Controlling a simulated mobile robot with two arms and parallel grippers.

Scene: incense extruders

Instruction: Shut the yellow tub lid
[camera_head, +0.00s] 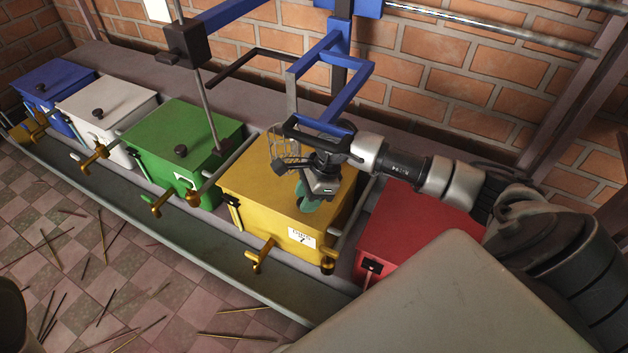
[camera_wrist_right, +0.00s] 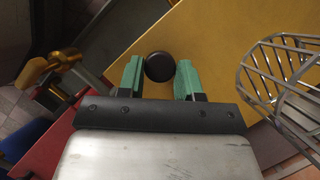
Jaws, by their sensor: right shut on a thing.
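The yellow tub (camera_head: 262,228) stands in the row of tubs, with a white label and a brass tap on its front. Its yellow lid (camera_head: 252,168) lies over the top and looks about level; I cannot tell whether a small gap remains at its edge. My right gripper (camera_head: 307,199) is over the lid, its green fingers pointing down. In the right wrist view the dark round knob (camera_wrist_right: 159,67) is between the two fingers of my right gripper (camera_wrist_right: 158,80), with the yellow lid (camera_wrist_right: 225,35) behind. The knob is hidden in the head view. My left gripper is not in view.
Green (camera_head: 175,135), white (camera_head: 105,100) and blue (camera_head: 52,82) tubs stand left of the yellow one, a red tub (camera_head: 415,225) right. A wire basket (camera_wrist_right: 285,85) is close beside the gripper. A blue frame (camera_head: 340,70) stands above. Sticks lie on the floor.

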